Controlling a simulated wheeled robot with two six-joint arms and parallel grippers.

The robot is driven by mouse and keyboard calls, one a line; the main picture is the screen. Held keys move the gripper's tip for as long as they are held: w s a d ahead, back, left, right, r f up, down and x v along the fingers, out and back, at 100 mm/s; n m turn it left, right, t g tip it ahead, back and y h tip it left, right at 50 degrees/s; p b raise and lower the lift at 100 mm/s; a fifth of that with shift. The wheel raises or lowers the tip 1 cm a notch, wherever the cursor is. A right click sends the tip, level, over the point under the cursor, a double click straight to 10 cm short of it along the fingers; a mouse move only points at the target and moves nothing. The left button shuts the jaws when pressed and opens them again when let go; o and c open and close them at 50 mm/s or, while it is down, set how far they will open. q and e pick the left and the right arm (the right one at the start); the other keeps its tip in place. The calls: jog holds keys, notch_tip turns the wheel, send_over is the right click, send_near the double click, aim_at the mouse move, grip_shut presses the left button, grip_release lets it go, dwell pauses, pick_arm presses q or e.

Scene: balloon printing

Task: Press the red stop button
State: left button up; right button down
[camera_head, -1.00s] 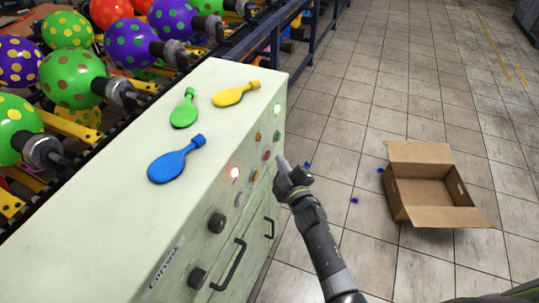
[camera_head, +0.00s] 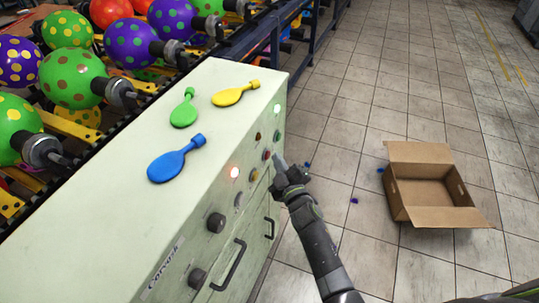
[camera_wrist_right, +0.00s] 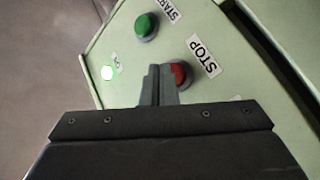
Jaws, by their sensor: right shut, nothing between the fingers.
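The red stop button (camera_head: 266,155) is on the side panel of the pale green control cabinet, below a green button (camera_head: 277,135). In the right wrist view the red button (camera_wrist_right: 181,72) sits beside the STOP label (camera_wrist_right: 204,54). My right gripper (camera_head: 280,159) is shut and empty, with its tips close to the red button. In the wrist view the fingers (camera_wrist_right: 157,84) partly cover the button's left edge. I cannot tell whether they touch it. My left gripper is not in view.
The green START button (camera_wrist_right: 146,25) and a lit lamp (camera_wrist_right: 107,72) are near the fingers. Blue (camera_head: 170,163), green (camera_head: 184,110) and yellow (camera_head: 233,95) flat balloons lie on the cabinet (camera_head: 105,205). An open cardboard box (camera_head: 430,187) stands on the floor to the right.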

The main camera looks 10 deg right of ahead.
jog(key=shift+w+a, duration=0.3)
jog(key=shift+a, duration=0.1)
dwell(0.4)
jog(key=shift+s+d+p, duration=0.35)
jog(key=shift+s+d, duration=0.25)
jog(key=shift+d, duration=0.25)
jog(key=shift+s+d+p, duration=0.35)
jog(key=shift+s+d, duration=0.2)
jog(key=shift+d, duration=0.3)
jog(key=shift+s+d+p, duration=0.3)
jog(key=shift+s+d, duration=0.25)
jog(key=shift+d, duration=0.25)
jog(key=shift+s+d+p, duration=0.35)
jog(key=shift+s+d, duration=0.2)
jog(key=shift+d, duration=0.3)
